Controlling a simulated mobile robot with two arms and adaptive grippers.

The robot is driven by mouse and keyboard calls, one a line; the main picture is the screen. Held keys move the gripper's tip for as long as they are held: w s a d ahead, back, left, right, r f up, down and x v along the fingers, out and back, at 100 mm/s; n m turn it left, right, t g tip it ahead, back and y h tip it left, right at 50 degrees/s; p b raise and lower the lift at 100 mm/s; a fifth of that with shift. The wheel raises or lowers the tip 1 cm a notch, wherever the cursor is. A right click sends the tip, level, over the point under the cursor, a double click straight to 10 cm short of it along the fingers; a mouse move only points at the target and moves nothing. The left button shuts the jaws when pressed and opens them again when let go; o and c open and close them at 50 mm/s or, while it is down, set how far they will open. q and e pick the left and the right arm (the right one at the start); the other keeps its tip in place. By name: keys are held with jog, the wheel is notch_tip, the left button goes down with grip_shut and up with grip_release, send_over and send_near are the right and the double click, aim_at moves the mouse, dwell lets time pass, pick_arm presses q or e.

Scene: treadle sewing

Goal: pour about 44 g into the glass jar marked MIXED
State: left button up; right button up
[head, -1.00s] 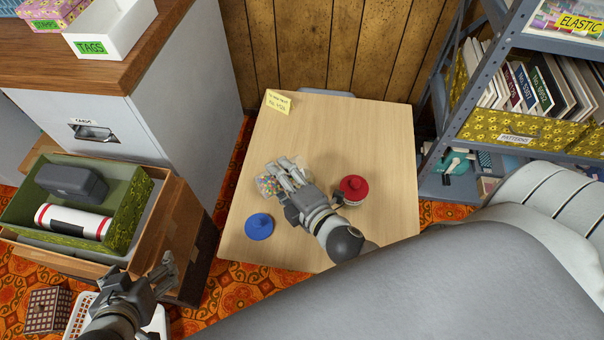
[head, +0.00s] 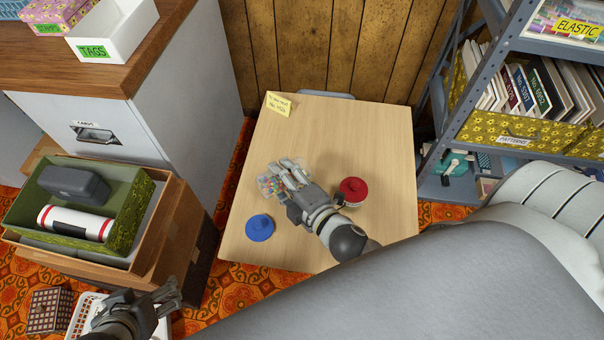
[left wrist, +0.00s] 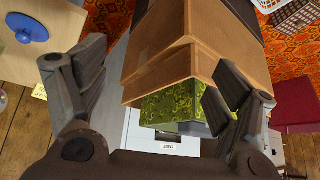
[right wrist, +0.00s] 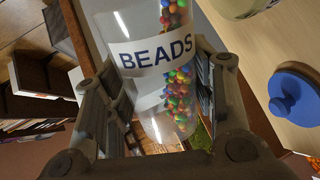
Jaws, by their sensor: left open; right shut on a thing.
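My right gripper (head: 292,178) is shut on a clear jar (head: 268,187) of coloured beads above the table. In the right wrist view the jar (right wrist: 152,58) carries the label BEADS. Its beads lie in a band along one wall, so it looks tilted. A red-lidded jar (head: 353,190) stands right of that gripper, partly hidden by it; its label is not readable. A blue knobbed lid (head: 260,227) lies on the table (head: 340,125), front left. No jar marked MIXED is readable. My left gripper (head: 172,290) is open and empty, left of the table.
A yellow note (head: 279,104) lies at the table's back left corner. A cardboard box with a green patterned bin (head: 127,225) stands to the left, near my left gripper. A metal shelf (head: 455,100) stands right of the table.

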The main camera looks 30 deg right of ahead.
jog(key=shift+r, duration=0.1)
pick_arm(q)
jog(key=s, duration=0.1)
jog(key=g, duration=0.1)
jog(key=s, duration=0.1)
jog(key=shift+s+a+f, duration=0.3)
jog(key=shift+f, duration=0.1)
pick_arm(e)
jog(key=shift+d, duration=0.1)
pick_arm(q)
jog(key=shift+s+a+f+g+y+p, duration=0.1)
jog(key=shift+s+a+g+y+p, duration=0.1)
jog(key=shift+s+g+p, duration=0.35)
jog(key=shift+s+a+g+y+p, duration=0.1)
jog(key=shift+s+a+g, duration=0.2)
jog(key=shift+s, duration=0.5)
pick_arm(e)
jog(key=shift+d+r+m+y, duration=0.2)
jog(key=shift+m+y, duration=0.1)
jog(key=shift+m, duration=0.2)
